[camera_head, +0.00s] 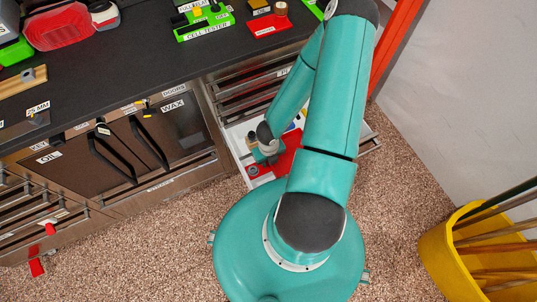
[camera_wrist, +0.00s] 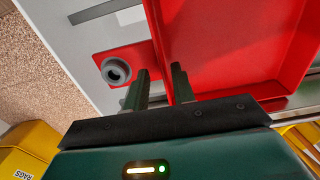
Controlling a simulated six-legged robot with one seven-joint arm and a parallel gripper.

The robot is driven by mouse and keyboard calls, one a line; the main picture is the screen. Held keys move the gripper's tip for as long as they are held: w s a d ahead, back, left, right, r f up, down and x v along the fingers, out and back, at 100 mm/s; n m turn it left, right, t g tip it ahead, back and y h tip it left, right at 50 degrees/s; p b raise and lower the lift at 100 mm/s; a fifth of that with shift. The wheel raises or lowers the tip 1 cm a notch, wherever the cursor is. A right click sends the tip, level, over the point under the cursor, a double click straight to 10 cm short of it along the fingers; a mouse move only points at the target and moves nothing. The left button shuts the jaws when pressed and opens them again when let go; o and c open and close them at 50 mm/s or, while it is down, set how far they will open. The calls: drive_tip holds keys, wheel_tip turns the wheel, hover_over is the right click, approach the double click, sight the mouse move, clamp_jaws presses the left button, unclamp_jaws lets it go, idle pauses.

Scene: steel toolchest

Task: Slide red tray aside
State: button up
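The red tray (camera_head: 288,152) lies in an open, pale-lined drawer (camera_head: 236,135), partly hidden behind my arm. In the wrist view the red tray (camera_wrist: 235,45) fills the upper right, and its raised left wall runs between my fingertips. My gripper (camera_wrist: 160,75) is open, with a gap between its two dark fingers, one on each side of that wall. I cannot tell whether either finger touches it. In the head view my gripper (camera_head: 268,157) is low over the drawer at the tray's left side.
A grey ring-shaped part (camera_wrist: 115,71) on a small red plate (camera_wrist: 140,54) sits left of the fingers in the drawer. The dark worktop (camera_head: 140,55) holds a cell tester (camera_head: 205,25). Closed cupboard doors (camera_head: 130,145) are at left; a yellow bin (camera_head: 450,250) stands at right.

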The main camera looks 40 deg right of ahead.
wheel_tip(320, 180, up, 14)
drive_tip(key=shift+f, duration=0.25)
idle(0.6)
idle(0.5)
drive_tip(key=w+a+r+n+t, duration=0.1)
drive_tip(key=w+r+n+t, duration=0.3)
drive_tip(key=w+r+n, duration=0.55)
drive_tip(key=w+a+r+n+t+y, duration=0.1)
drive_tip(key=w+a+r+n, duration=0.1)
drive_tip(key=a+r+n, duration=0.4)
drive_tip(key=w+a+r+n+t, duration=0.1)
drive_tip(key=a+r+n, duration=0.1)
drive_tip(key=r+n, duration=0.35)
drive_tip(key=s+a+r+n+y, duration=0.1)
drive_tip(key=s+a+r+n, duration=0.2)
drive_tip(key=r+n, duration=0.25)
drive_tip(key=s+a+r+n, duration=0.2)
drive_tip(key=a+r+n, duration=0.15)
drive_tip(key=r, duration=0.25)
drive_tip(key=s+d+r+n+h, duration=0.2)
drive_tip(key=s+r+n, duration=0.5)
drive_tip(key=s+n, duration=0.1)
drive_tip(key=shift+s+n, duration=0.3)
drive_tip(key=shift+s, duration=0.3)
